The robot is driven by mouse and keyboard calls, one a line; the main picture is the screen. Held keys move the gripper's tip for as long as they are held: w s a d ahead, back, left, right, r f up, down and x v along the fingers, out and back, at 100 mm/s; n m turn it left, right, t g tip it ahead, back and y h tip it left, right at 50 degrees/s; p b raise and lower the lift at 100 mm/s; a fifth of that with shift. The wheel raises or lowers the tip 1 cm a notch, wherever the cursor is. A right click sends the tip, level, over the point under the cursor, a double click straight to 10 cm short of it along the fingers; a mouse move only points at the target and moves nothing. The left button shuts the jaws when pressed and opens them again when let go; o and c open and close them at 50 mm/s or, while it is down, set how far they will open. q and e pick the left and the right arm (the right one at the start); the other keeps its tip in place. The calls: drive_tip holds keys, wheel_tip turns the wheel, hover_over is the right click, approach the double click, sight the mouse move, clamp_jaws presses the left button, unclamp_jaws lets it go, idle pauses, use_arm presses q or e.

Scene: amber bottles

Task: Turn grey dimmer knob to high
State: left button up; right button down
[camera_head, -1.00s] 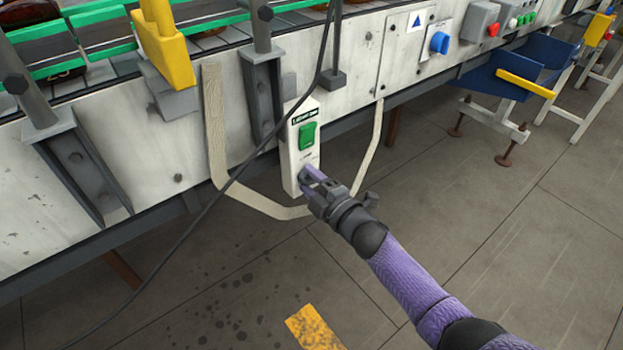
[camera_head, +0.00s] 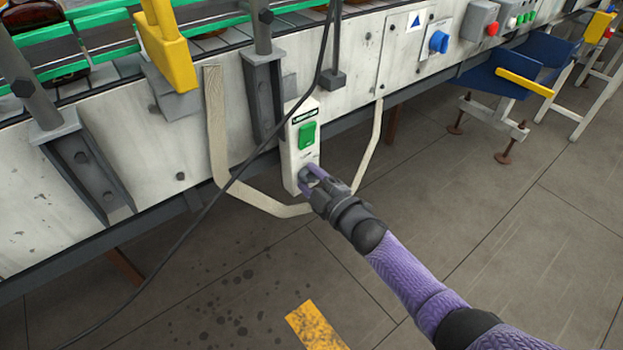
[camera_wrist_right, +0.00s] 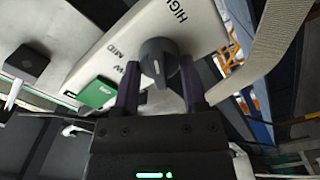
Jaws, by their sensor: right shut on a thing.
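The grey dimmer knob (camera_wrist_right: 158,58) sits on the lower part of a white box (camera_head: 291,160), with a white line on the knob. In the right wrist view the panel reads HIGH, MID and a partly covered word ending in W. The line points toward the gripper body, away from HIGH. My right gripper (camera_wrist_right: 160,68) has one purple finger on each side of the knob and is shut on it. In the head view the right gripper (camera_head: 312,174) partly hides the knob. My left gripper is not in view.
A green rocker switch (camera_head: 307,135) sits above the knob on the box. A beige strap (camera_head: 270,206) loops below the box, and a black cable (camera_head: 245,165) hangs to its left. A blue knob (camera_head: 438,42) is on the conveyor side. The floor in front is open.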

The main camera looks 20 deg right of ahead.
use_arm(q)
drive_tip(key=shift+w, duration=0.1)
use_arm(e)
drive_tip(key=shift+c, duration=2.1)
unclamp_jaws()
drive_tip(key=shift+o, duration=1.3)
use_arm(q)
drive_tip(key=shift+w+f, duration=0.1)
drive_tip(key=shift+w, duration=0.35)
use_arm(e)
drive_tip(key=shift+s+d, duration=0.15)
drive_tip(key=shift+s, duration=0.2)
use_arm(q)
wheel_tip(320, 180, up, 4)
drive_tip(key=p, duration=0.4)
use_arm(e)
drive_tip(key=v, duration=0.9)
drive_tip(key=shift+s, duration=0.1)
